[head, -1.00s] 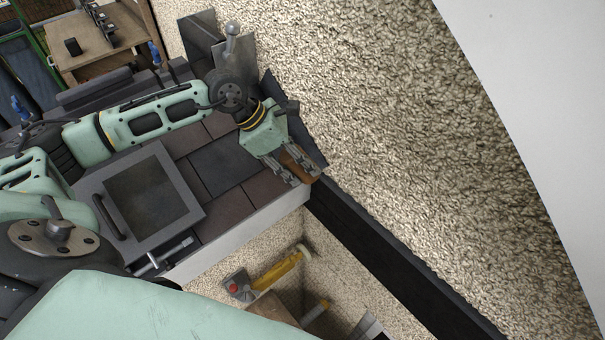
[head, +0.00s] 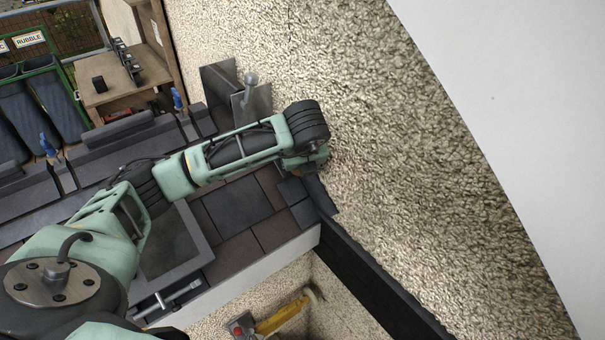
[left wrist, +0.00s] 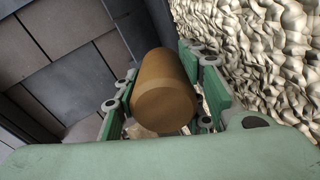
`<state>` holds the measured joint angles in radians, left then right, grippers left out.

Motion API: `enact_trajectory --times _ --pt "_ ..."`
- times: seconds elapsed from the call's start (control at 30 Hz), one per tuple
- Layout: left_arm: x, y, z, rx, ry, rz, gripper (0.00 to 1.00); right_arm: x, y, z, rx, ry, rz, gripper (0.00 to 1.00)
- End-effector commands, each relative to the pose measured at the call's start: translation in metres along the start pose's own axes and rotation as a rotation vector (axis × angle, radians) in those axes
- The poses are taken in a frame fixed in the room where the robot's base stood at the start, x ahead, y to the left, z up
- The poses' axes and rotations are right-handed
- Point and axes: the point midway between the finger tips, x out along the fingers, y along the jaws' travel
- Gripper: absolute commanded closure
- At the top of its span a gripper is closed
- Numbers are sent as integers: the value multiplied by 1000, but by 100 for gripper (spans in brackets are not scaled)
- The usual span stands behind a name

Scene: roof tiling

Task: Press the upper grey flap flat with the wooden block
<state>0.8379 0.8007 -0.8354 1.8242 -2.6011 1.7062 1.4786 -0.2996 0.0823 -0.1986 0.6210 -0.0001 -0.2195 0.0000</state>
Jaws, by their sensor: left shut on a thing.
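The wooden block (left wrist: 163,98), a brown rounded cylinder, is between the fingers of my left gripper (left wrist: 166,78) in the left wrist view. The gripper is shut on it, close to the rough wall. A dark grey strip (left wrist: 132,22) runs along the wall foot beside the block. In the head view my left wrist reaches the wall and hides the fingers and block. A dark grey flap (head: 321,196) shows below the wrist against the wall. The upper flap seems hidden behind my arm; I cannot tell whether the block touches it. My right gripper is not in view.
Upright grey sheets (head: 217,88) and a ball-ended metal piece (head: 250,80) stand above my arm by the wall. Grey and brown tiles (head: 240,204) cover the roof. A framed roof window (head: 205,258) lies left of them. A yellow-handled tool (head: 280,318) is below the eave.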

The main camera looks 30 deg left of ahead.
Motion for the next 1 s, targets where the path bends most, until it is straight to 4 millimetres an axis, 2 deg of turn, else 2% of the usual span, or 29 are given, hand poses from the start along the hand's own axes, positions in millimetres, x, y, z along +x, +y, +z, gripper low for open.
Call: enact_trajectory --times 0.1,0.2,0.47,0.73,1.0 --pt "-9 -4 16 -199 -23 118 89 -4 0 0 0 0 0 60" --pt "-14 -2 23 -331 -37 203 89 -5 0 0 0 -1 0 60" --pt "-18 1 29 -461 -53 285 89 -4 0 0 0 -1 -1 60" --pt "6 8 27 -463 -54 290 89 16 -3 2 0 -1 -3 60" --pt "31 16 28 -462 -52 289 89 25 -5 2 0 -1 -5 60"
